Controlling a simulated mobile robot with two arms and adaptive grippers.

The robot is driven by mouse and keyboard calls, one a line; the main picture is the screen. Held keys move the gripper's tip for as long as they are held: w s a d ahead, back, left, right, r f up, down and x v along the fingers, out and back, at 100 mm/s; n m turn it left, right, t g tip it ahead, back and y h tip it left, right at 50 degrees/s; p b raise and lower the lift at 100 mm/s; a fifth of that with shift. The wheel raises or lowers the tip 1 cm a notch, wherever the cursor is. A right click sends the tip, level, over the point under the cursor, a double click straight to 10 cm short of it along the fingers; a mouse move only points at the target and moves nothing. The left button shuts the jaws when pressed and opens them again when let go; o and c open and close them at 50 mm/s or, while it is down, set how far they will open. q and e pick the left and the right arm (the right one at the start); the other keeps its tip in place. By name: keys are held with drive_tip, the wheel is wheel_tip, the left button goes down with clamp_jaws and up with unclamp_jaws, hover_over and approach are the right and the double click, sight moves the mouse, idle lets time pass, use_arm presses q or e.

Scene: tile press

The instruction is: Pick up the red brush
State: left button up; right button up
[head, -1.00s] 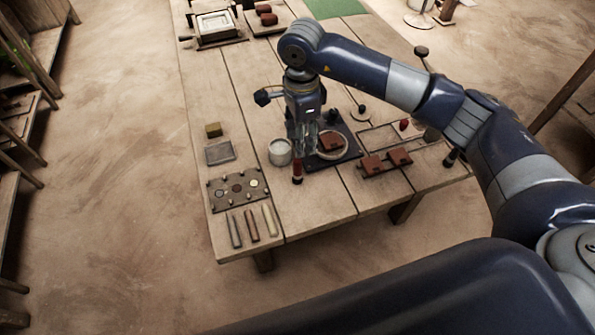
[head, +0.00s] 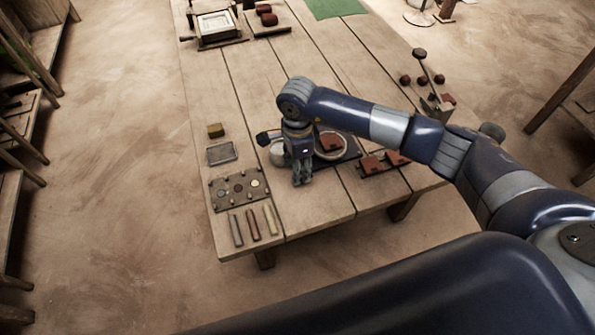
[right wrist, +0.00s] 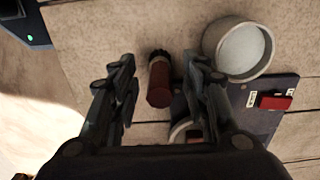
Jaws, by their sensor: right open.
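The red brush (right wrist: 159,82) shows in the right wrist view as a red cylinder with a dark end, lying between the two fingers of my right gripper (right wrist: 160,68). The fingers are open, with a gap on each side of it. In the head view my right gripper (head: 302,181) points down over the table beside the white pot and hides the brush. My left gripper is not in view.
A white pot (right wrist: 240,50) stands close to the brush, near a dark base with a red switch (right wrist: 274,102). A swatch board (head: 238,189) and several coloured sticks (head: 252,226) lie to the left. Red blocks (head: 372,165) lie to the right.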

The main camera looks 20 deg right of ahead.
clamp_jaws()
drive_tip(key=shift+r, duration=0.1)
drive_tip(key=shift+r, duration=0.4)
wheel_tip(320, 180, up, 2)
drive_tip(key=shift+w+r+b, duration=0.1)
drive_tip(key=shift+r+b, duration=0.05)
drive_tip(key=shift+b, duration=0.5)
drive_tip(key=s+d+r+b, duration=0.1)
drive_tip(key=s+d+b, duration=0.2)
drive_tip(key=s, duration=1.2)
drive_tip(key=shift+s+d+r, duration=0.4)
drive_tip(key=shift+d, duration=0.05)
